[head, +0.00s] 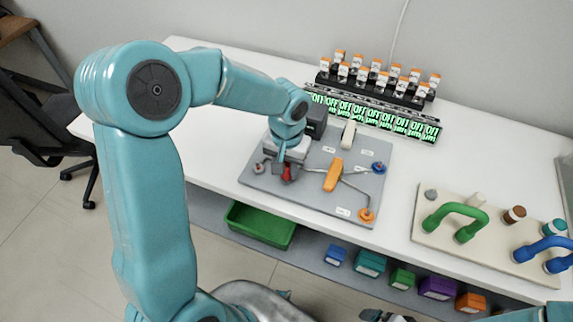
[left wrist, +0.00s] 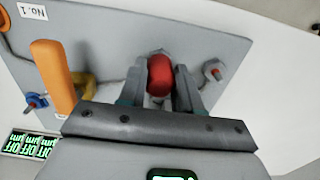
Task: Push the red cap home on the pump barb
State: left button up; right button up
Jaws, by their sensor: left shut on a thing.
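The red cap (left wrist: 160,76) is between the fingers of my left gripper (left wrist: 161,88), which is shut on it. In the head view the red cap (head: 288,173) shows just below my left gripper (head: 285,165), over the left part of the grey panel (head: 325,203). In the left wrist view a metal fitting shows just behind the cap, against the panel. The pump barb is mostly hidden, and I cannot tell whether the cap is fully seated on it. My right gripper is not clearly in view.
An orange handle (head: 333,174), a blue knob (head: 378,168) and an orange knob (head: 366,215) stand on the panel. A display row (head: 375,118) and vial rack (head: 372,86) stand behind. A beige board with hoses (head: 430,250) lies right. A green bin (head: 260,226) sits below.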

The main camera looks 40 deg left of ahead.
aim_at(287, 164)
pick_arm(q)
jog(key=shift+f, duration=0.35)
jog(key=o, duration=1.1)
jog(key=shift+r, duration=0.1)
notch_tip(287, 164, up, 16)
jog(key=shift+w+r+p, duration=0.15)
jog(key=shift+p, duration=0.2)
